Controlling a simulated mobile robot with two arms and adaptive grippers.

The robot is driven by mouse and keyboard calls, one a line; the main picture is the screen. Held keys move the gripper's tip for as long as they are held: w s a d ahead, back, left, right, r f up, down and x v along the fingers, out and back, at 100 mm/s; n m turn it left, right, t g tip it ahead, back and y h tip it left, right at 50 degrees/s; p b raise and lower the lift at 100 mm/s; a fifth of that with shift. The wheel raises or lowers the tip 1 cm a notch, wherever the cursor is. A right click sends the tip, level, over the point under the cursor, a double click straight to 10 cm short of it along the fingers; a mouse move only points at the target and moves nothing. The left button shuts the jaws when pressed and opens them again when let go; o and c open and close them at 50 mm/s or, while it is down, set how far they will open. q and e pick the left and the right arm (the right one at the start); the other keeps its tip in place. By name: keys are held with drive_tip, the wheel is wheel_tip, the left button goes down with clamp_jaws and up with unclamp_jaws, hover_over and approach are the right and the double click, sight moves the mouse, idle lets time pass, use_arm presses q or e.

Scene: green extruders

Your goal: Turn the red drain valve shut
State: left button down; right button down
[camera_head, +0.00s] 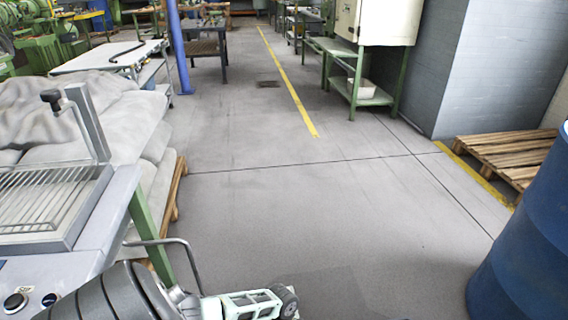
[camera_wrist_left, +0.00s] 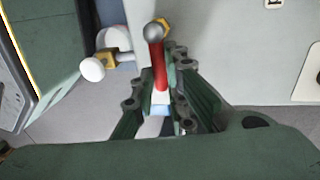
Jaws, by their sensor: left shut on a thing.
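In the left wrist view, the red drain valve handle (camera_wrist_left: 159,68) stands between the two fingers of my left gripper (camera_wrist_left: 164,92). The gripper is shut on it. The handle is a short red lever with a grey round end at the top of the picture. A brass-coloured nut shows just behind that end. The lower part of the handle is hidden between the fingers. My right gripper is in neither view.
A white knob with a brass fitting (camera_wrist_left: 95,68) sits left of the handle. In the head view, a grey machine (camera_head: 125,195) stands at left beside stacked sacks (camera_head: 155,145). A blue drum (camera_head: 530,240) and wooden pallet (camera_head: 500,155) are at right. The middle floor is clear.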

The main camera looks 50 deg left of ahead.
use_arm(q)
drive_tip(key=shift+d, duration=0.2)
drive_tip(key=c, duration=1.8)
unclamp_jaws()
drive_tip(key=shift+c, duration=0.2)
drive_tip(key=shift+o, duration=0.4)
drive_tip(key=shift+a, duration=0.15)
wheel_tip(320, 180, up, 12)
drive_tip(key=w+a, duration=0.1)
drive_tip(key=shift+w+a, duration=0.15)
drive_tip(key=shift+a, duration=0.25)
drive_tip(key=shift+f, duration=0.1)
